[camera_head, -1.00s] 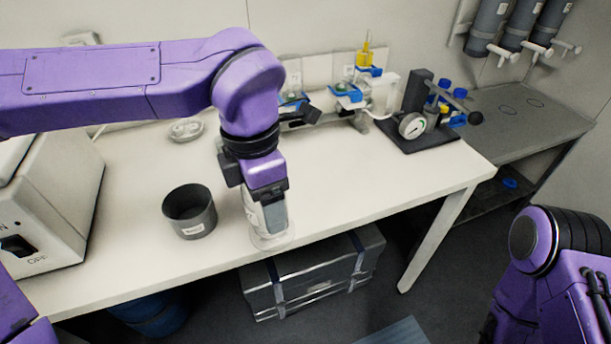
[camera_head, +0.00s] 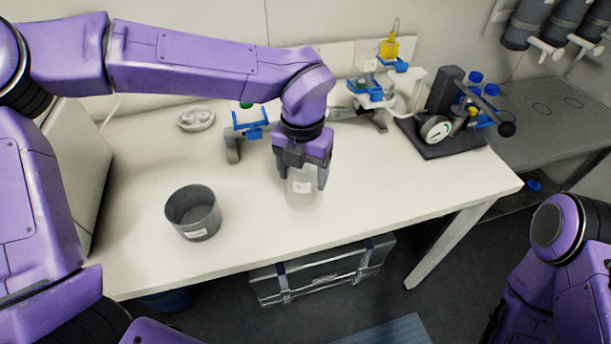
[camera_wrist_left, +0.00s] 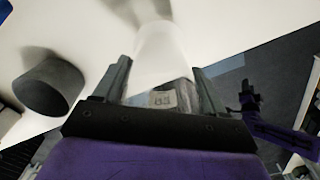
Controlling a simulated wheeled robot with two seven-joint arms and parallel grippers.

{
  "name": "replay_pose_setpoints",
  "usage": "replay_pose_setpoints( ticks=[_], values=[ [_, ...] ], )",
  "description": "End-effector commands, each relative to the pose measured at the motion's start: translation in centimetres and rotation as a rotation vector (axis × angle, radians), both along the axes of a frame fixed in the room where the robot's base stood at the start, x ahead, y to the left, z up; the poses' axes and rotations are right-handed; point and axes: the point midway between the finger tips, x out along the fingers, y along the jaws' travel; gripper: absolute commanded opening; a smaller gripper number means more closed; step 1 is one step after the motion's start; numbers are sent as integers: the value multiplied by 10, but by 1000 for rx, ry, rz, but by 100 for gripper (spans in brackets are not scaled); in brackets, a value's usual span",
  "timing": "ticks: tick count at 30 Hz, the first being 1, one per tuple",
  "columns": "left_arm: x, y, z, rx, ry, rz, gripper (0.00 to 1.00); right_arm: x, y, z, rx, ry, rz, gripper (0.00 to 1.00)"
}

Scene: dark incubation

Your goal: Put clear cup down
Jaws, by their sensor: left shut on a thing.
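My left gripper (camera_head: 306,183) is shut on the clear cup (camera_head: 303,196), a see-through cup with a white label. The cup is over the white table (camera_head: 375,196), right of the grey pot; I cannot tell whether its base touches the tabletop. In the left wrist view the cup (camera_wrist_left: 165,60) is between the two fingers, with its label near the palm. My right arm shows at the lower right of the head view, but its gripper is out of view.
A grey pot (camera_head: 193,213) stands left of the cup. A white dish (camera_head: 196,119) lies at the back left. Blue-clamped stands (camera_head: 250,124) and a dark gauge device (camera_head: 437,130) stand along the back. The tabletop right of the cup is clear.

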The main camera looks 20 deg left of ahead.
Motion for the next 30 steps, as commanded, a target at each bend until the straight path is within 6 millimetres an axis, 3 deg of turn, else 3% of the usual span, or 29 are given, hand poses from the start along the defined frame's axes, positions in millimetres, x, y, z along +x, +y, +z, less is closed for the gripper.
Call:
replay_pose_setpoints(
  ticks=[3, 9, 20, 21, 23, 30],
  values=[
    [11, -1, -12, 2, 3, -2, 34, 0, 0, 5, 0, 0, 0, 43],
    [10, -1, -42, 0, 1, -3, 34, 0, 0, 6, 0, 0, 0, 43],
    [10, -1, -48, -1, 0, -3, 34, 0, 0, 3, 0, 0, 0, 43],
    [10, -1, -47, 0, -1, -3, 77, 0, 0, 3, 0, 0, 0, 43],
    [10, -1, -47, 0, -1, -3, 96, 0, 0, 4, 0, 0, 0, 43],
    [10, -1, -47, 0, 0, -3, 96, 0, 0, 4, 0, 0, 0, 43]
  ],
)
